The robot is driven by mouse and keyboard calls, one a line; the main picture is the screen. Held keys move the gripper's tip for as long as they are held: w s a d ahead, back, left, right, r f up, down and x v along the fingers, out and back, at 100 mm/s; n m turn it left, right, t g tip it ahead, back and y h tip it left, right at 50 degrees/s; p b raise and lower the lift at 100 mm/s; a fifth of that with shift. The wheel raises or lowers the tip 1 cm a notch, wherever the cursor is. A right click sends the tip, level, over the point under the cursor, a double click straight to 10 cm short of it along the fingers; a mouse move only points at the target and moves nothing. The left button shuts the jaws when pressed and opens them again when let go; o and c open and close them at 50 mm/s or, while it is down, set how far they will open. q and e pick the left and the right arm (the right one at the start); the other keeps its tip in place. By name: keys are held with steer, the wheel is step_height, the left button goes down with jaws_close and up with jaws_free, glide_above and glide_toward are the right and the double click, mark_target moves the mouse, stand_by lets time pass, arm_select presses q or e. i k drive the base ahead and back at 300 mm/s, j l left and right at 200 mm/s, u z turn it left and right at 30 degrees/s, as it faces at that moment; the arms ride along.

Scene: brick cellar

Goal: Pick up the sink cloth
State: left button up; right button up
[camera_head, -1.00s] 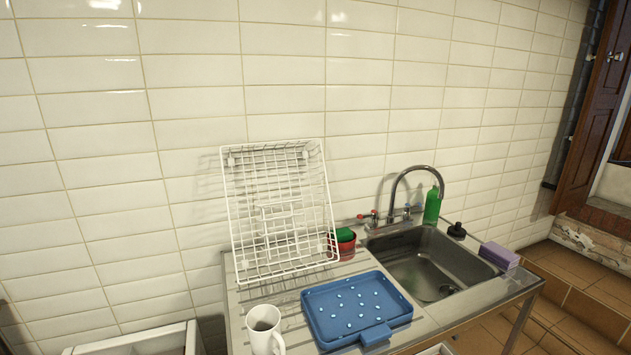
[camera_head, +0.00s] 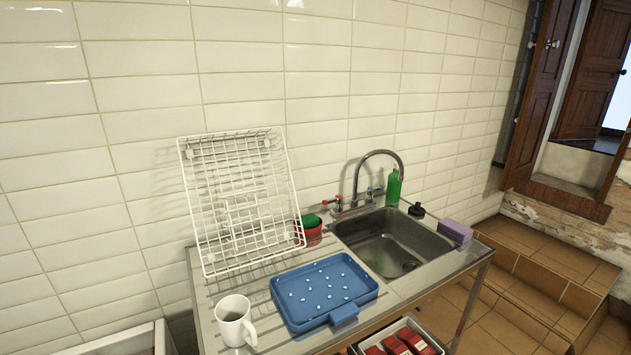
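The likeliest sink cloth is the purple folded block (camera_head: 455,231) on the right rim of the steel sink (camera_head: 392,246); I cannot tell from here whether it is cloth or sponge. A green item (camera_head: 311,220) sits in a red pot (camera_head: 312,235) behind the sink's left side, and it too is too small to tell. Neither of my grippers is in view.
A blue tray (camera_head: 278,292) with white dots, a white mug (camera_head: 235,322) and a leaning white wire rack (camera_head: 240,200) fill the drainboard. A tap (camera_head: 375,156) and green bottle (camera_head: 393,187) stand behind the sink. Red packs (camera_head: 405,341) lie below. Tiled steps (camera_head: 545,262) are at right.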

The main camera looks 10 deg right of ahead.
mark_target(454, 230)
steer(key=z, duration=1.25)
